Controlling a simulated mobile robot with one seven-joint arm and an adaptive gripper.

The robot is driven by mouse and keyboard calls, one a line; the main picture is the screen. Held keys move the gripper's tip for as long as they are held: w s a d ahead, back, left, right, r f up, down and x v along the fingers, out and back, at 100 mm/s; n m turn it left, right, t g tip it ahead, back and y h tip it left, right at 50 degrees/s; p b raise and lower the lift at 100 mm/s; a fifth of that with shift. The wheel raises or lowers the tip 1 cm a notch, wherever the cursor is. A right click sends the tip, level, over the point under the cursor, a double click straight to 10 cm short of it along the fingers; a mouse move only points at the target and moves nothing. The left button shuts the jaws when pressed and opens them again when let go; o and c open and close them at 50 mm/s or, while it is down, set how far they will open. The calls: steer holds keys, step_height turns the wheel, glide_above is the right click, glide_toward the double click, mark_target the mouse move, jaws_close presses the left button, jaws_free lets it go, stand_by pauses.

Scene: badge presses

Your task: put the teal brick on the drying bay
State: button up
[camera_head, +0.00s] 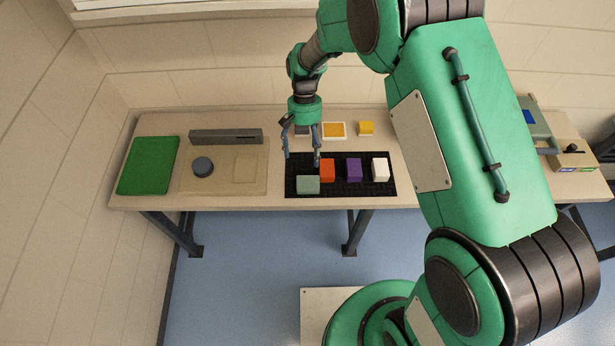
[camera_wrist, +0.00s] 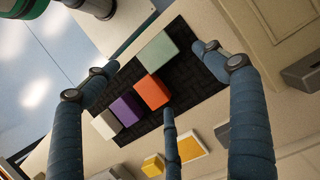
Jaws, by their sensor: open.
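The teal brick (camera_head: 308,185), a pale grey-green block, lies at the front left of a black ribbed mat (camera_head: 338,190). It also shows in the wrist view (camera_wrist: 158,53), between the spread fingers. My gripper (camera_head: 302,161) is open and empty, above the mat's back left part, behind the teal brick in the head view. No finger clearly touches a brick. No label marks the drying bay; I cannot tell whether it is the green mat (camera_head: 149,166) at the far left or the beige board (camera_head: 223,185) beside it.
Orange (camera_head: 327,171), purple (camera_head: 354,170) and white (camera_head: 380,169) bricks stand close by on the black mat. A dark round piece (camera_head: 203,167) sits on the beige board. Behind are a grey bar (camera_head: 226,136), a framed orange square (camera_head: 334,130) and a yellow block (camera_head: 366,128).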

steer(key=s+a+f+t+y+p, duration=0.25)
steer(key=s+a+t, duration=0.2)
steer(key=a, duration=0.35)
steer(key=s+d+r+t+h+p, duration=0.2)
steer(key=s+d, duration=0.4)
steer(key=d, duration=0.3)
steer(key=shift+s+r+t+p, duration=0.35)
steer(key=shift+r+t, duration=0.35)
steer(key=shift+t, duration=0.45)
steer(key=b, duration=0.3)
glide_above(309, 183)
steer(key=s, duration=0.2)
steer(key=shift+s+a+f, duration=0.1)
steer(key=shift+f, duration=1.9)
steer(key=shift+s+f, duration=0.1)
steer(key=shift+f, duration=1.85)
